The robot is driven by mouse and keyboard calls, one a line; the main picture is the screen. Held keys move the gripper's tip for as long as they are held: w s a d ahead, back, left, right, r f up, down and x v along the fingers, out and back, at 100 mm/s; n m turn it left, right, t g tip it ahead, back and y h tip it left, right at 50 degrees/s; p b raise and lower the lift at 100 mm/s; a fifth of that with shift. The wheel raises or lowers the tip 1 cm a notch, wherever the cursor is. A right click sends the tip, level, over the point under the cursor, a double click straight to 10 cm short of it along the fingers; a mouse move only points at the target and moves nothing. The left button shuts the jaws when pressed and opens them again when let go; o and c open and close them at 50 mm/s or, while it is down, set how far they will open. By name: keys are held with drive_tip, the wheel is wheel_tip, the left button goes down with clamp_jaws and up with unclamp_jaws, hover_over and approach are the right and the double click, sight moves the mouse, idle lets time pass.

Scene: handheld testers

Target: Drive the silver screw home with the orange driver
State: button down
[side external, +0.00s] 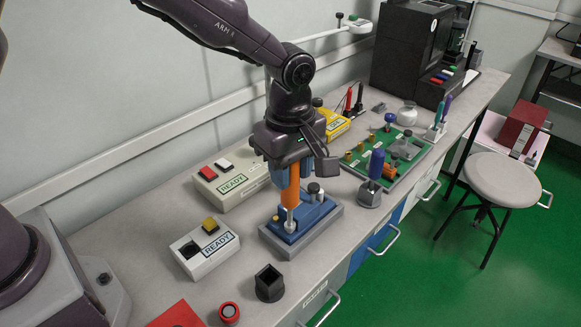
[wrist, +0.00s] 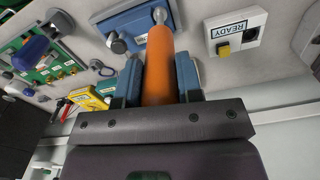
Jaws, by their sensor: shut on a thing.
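My gripper (side external: 291,178) is shut on the orange driver (side external: 290,194) and holds it upright, tip down. The driver stands over the near left part of a blue fixture (side external: 313,215) on a grey base. A silver piece (side external: 289,222) shows below the orange handle at the fixture; I cannot tell the driver's shaft from the silver screw there. In the wrist view the orange driver (wrist: 158,68) lies between the two blue fingers, with a silver end (wrist: 160,15) beyond it over the fixture (wrist: 138,22). The exact contact at the tip is hidden.
A black square cup (side external: 269,283) stands in front. A grey holder with a blue-handled tool (side external: 376,165) and a green board (side external: 415,150) are to the right.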

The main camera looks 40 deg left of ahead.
drive_tip(key=shift+f, duration=0.85)
idle(3.1)
drive_tip(key=shift+r, duration=0.1)
idle(0.7)
